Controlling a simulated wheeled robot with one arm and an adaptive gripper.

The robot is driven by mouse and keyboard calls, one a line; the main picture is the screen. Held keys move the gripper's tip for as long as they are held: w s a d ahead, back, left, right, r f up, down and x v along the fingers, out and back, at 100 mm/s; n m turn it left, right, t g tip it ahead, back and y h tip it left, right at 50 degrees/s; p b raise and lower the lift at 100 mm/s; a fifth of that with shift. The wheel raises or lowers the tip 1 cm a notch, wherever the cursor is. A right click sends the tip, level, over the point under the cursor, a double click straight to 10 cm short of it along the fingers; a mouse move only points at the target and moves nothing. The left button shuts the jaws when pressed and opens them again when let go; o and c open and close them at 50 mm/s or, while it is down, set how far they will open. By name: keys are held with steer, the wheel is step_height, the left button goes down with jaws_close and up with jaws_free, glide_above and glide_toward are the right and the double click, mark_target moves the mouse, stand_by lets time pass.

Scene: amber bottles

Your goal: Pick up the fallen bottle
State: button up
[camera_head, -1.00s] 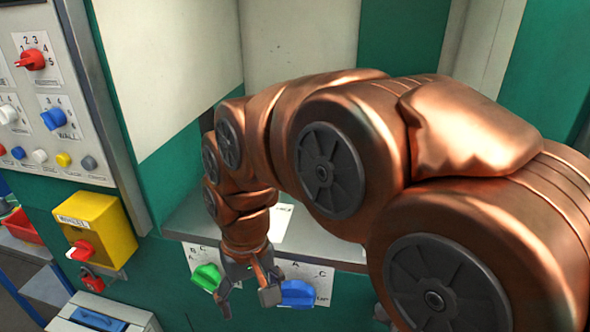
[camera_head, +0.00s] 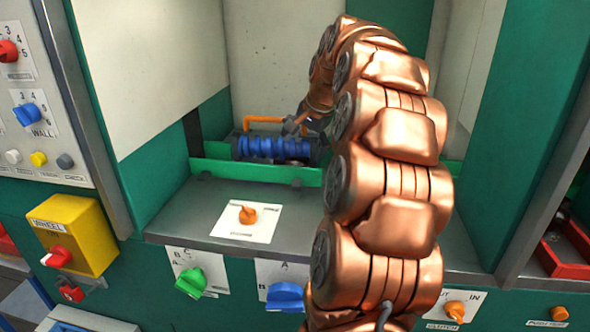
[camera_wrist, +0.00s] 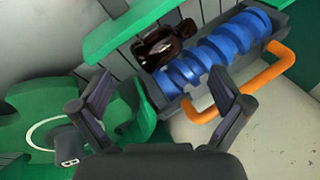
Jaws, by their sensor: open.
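A dark amber bottle (camera_wrist: 165,44) lies on its side in the wrist view, beside a row of blue rollers (camera_wrist: 212,52). In the head view the rollers (camera_head: 275,147) sit at the back of the recess, and a dark shape just in front of their right end may be the bottle. My gripper (camera_wrist: 160,82) is open, its two fingers spread apart with nothing between them. The bottle shows beyond the fingertips, apart from them. In the head view my gripper (camera_head: 303,123) is above the rollers, partly hidden by my arm.
An orange handle (camera_wrist: 245,88) runs along the rollers. A green rail (camera_wrist: 130,28) borders the bottle's other side. A rounded green part (camera_wrist: 30,112) is at left. In the head view, a ledge (camera_head: 195,212) with an orange knob (camera_head: 247,214) lies in front.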

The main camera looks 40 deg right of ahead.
mark_target(298, 160)
steer(key=shift+d+p+x, duration=0.25)
steer(key=shift+p+x, duration=0.25)
steer(key=shift+x, duration=1.4)
steer(key=shift+d+p+x, duration=0.2)
steer(key=shift+p+x, duration=0.25)
steer(key=shift+x, duration=1.45)
steer(key=shift+c, duration=0.3)
steer(key=c, duration=1)
